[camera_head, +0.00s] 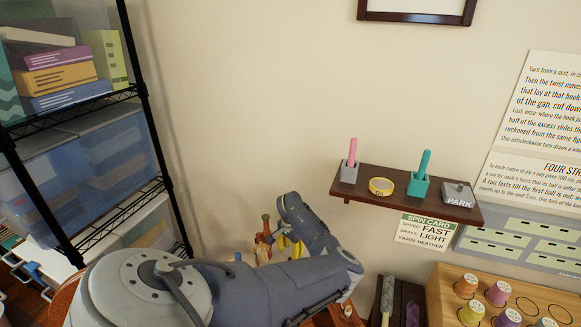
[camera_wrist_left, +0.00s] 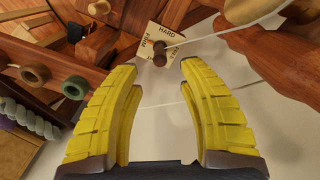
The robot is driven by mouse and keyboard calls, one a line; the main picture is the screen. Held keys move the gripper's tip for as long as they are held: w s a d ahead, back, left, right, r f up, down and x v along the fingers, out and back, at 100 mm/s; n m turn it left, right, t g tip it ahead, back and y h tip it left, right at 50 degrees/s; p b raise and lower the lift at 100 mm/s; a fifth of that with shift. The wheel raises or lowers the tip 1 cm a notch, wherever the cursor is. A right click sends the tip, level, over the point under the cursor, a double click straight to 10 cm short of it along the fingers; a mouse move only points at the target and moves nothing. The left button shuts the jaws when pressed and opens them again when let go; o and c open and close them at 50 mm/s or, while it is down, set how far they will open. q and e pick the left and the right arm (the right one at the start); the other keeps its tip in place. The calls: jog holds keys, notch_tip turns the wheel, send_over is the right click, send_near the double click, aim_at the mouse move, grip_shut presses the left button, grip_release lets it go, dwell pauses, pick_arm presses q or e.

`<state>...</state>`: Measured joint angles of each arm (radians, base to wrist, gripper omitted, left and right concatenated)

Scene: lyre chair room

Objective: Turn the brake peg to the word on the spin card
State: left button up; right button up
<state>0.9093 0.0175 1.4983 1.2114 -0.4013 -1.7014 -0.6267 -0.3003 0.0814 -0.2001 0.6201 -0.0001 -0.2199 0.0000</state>
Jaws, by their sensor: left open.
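The spin card (camera_head: 425,230) hangs below the wall shelf in the head view and reads speed FAST, brake LIGHT, yarn HEATHER. A dark brown round peg (camera_wrist_left: 161,58), which looks like the brake peg, shows in the left wrist view. It sits at a cream label (camera_wrist_left: 166,36) with HARD and FIRM readable; the rest of the label is hidden or unclear. My left gripper (camera_wrist_left: 156,66) is open, its yellow fingers apart with the peg beyond and between their tips. In the head view this gripper (camera_head: 291,247) is partly hidden by my arm. My right gripper is not in view.
A pale cord (camera_wrist_left: 225,33) runs from near the peg to the right. The shelf (camera_head: 400,194) holds cups and a tape roll. A rack (camera_head: 95,235) stands left.

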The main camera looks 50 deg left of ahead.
pick_arm(q)
notch_tip(320, 180, down, 7)
jog(key=shift+f, duration=0.2)
dwell(0.3)
grip_shut()
dwell(0.4)
